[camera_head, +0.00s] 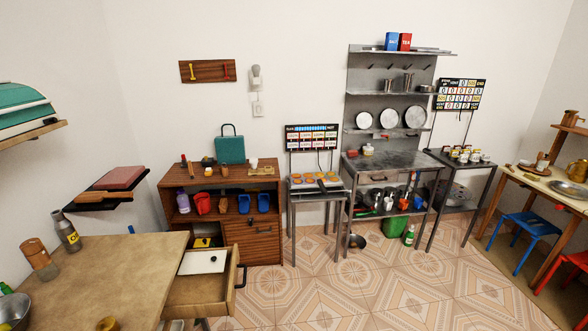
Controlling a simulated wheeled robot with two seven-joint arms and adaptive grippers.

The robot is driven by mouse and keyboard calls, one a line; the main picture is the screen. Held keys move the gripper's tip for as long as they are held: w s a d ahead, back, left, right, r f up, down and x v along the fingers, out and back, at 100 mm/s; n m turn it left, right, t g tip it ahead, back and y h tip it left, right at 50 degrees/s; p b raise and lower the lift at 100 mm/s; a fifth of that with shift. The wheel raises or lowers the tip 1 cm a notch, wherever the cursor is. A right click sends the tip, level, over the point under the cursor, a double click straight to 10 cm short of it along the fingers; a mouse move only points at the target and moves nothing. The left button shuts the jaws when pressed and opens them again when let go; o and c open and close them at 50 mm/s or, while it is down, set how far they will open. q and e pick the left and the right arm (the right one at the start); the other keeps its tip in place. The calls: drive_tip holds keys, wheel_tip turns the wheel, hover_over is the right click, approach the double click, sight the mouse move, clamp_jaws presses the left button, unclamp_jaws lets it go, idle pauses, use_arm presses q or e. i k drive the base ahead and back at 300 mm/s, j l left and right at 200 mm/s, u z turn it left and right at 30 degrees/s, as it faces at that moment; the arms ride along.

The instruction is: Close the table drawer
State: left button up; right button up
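The table (110,270) stands at the lower left with a tan top. Its drawer (190,297) is pulled out on the table's right side. The drawer's wooden front (231,283) faces right and carries a handle (241,277). A flat white item with a dark spot (203,262) shows at the drawer's far end. The rest of the visible drawer floor looks bare. The table top hides the drawer's inner end. Neither of my grippers is in view.
A brown cabinet (252,243) stands against the wall behind the drawer. A bottle (68,233), a wooden-topped jar (38,257) and a metal bowl (14,308) sit on the table. The tiled floor (310,290) right of the drawer is clear.

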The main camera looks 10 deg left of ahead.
sight(205, 295)
drive_tip(key=l+u, duration=0.2)
drive_tip(key=u, duration=0.3)
drive_tip(key=l+u, duration=0.15)
drive_tip(key=u, duration=0.35)
drive_tip(key=k, duration=0.05)
